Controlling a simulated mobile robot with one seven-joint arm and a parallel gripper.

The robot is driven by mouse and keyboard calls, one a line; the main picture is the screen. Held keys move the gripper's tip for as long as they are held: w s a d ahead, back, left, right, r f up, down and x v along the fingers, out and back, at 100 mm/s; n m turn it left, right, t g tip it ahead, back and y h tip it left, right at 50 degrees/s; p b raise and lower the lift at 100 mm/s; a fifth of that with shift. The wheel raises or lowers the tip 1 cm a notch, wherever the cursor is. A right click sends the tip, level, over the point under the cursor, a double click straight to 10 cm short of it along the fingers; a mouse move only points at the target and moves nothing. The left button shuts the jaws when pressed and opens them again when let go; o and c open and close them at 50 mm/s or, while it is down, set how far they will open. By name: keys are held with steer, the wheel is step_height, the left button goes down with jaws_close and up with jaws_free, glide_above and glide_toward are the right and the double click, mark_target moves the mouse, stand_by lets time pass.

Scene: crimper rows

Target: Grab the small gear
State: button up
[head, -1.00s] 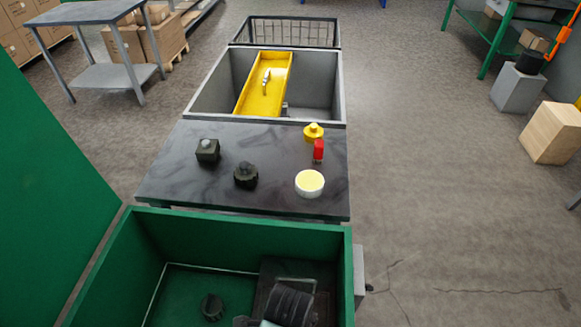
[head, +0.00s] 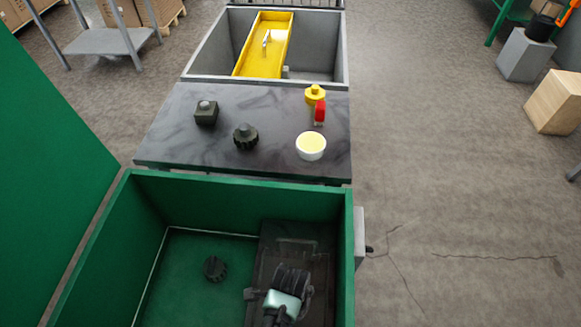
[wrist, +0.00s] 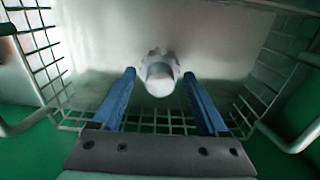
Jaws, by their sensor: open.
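In the wrist view, my gripper (wrist: 160,75) is open, with its two blue fingers apart. A small pale piece with a round knob and a notched rim (wrist: 161,74), perhaps the small gear, shows between and just beyond the fingertips. I cannot tell whether they touch it. It is in a wire basket (wrist: 150,122) with a pale bottom. In the head view, a dark toothed piece with a knob (head: 245,137) stands on the dark table, and another dark ridged piece (head: 214,268) lies on the green bin's floor. Which is the small gear is unclear.
The green bin (head: 240,185) has high walls around my arm. The dark table (head: 180,140) behind it holds a dark block (head: 206,113), a white bowl (head: 311,146), a red piece (head: 319,112) and a yellow piece (head: 315,94). A grey bin (head: 215,45) with a yellow tray (head: 262,60) is farther back.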

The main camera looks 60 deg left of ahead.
jaws_close()
stand_by(0.3)
steer(key=shift+r, duration=0.15)
